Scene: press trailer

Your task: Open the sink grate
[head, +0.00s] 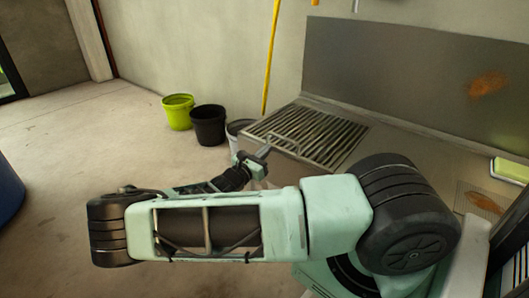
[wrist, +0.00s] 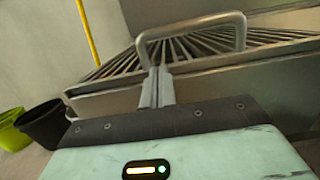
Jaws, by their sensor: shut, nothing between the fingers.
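The sink grate (head: 309,136) is a slatted metal panel that lies flat over the sink at the left end of the metal counter. It also shows in the wrist view (wrist: 218,44). A bent metal handle (wrist: 190,25) stands at its near edge. My gripper (head: 265,149) is at the sink's front left edge. In the wrist view its fingers (wrist: 159,72) are together and empty, with the tips close to the lower left leg of the handle. I cannot tell whether they touch it.
A green bucket (head: 178,112), a black bucket (head: 208,125) and a partly hidden grey bucket (head: 238,130) stand on the floor left of the sink. A yellow pole (head: 270,60) leans on the wall. A metal backsplash (head: 400,75) rises behind the counter.

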